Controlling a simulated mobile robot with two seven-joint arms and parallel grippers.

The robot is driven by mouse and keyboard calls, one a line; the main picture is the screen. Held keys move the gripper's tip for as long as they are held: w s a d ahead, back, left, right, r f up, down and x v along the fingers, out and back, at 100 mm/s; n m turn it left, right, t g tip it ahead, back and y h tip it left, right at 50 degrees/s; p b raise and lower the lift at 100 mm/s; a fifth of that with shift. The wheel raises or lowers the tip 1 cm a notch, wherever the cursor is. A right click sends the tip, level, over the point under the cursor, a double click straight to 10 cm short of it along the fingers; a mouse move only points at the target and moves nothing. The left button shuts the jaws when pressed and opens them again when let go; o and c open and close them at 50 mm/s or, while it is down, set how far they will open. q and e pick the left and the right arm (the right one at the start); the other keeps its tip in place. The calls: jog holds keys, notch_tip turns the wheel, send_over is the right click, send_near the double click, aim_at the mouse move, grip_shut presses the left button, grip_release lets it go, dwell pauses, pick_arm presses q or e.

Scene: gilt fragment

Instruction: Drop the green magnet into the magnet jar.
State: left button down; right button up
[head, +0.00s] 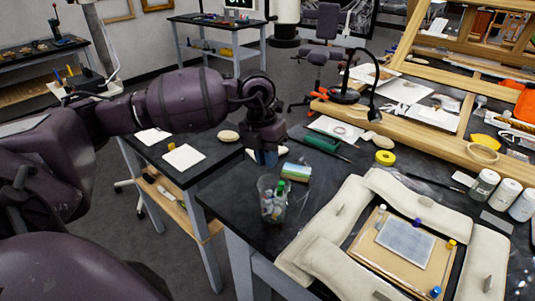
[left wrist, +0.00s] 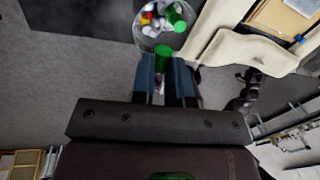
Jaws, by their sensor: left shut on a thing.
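The green magnet (left wrist: 163,58) is a small green cylinder between the fingertips of my left gripper (left wrist: 165,72). In the head view my left gripper (head: 266,157) points down just above and beyond the magnet jar (head: 266,212), with its fingers apart from the rim. The held magnet cannot be made out there. The clear jar stands upright near the table edge and holds several coloured magnets, green ones among them. It also shows in the left wrist view (left wrist: 141,33), ahead of the fingertips. My right gripper is in neither view.
A small picture block (head: 297,171) stands close behind the jar. Cream padded cushions (head: 330,232) surround a board (head: 385,268) to the right. A black lamp (head: 345,95), a yellow tape roll (head: 385,157) and white-lidded jars (head: 507,194) are farther off. The jar is close to the table's left edge.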

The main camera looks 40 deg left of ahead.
pick_arm(q)
jog(key=c, duration=1)
grip_release()
jog(key=shift+c, duration=0.2)
jog(key=shift+r, duration=0.1)
notch_tip(320, 180, up, 11)
jog(key=a, duration=0.1)
jog(key=shift+a+f, duration=0.2)
jog(key=shift+a, duration=0.2)
